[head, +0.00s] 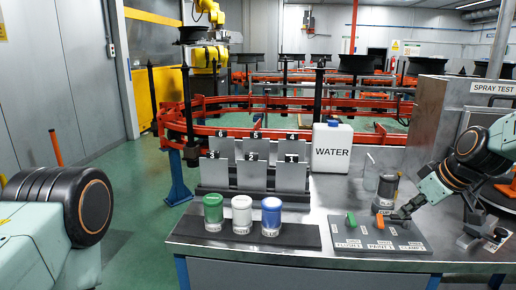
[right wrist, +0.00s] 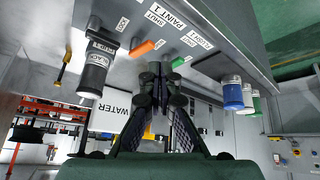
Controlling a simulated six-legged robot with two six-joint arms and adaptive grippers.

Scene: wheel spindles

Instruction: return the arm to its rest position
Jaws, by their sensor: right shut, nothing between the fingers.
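My right gripper (head: 400,217) is shut and empty. It hangs just above the right part of the grey valve panel (head: 350,252), close to the orange handle (head: 379,222); I cannot tell whether it touches anything. In the right wrist view its fingertips (right wrist: 156,75) meet, with the orange handle (right wrist: 147,48) and the green handle (right wrist: 180,61) beyond them. My right arm comes in from the right edge. Of my left arm only a part shows at the lower left; its gripper is out of view.
A dark can (head: 386,188) stands behind the panel beside my right gripper. Green (head: 213,212), white (head: 242,214) and blue (head: 271,217) jars stand left on the bench. Numbered plates (head: 250,175) and a white WATER container (head: 332,148) are behind. A SPRAY TEST box (head: 470,100) stands right.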

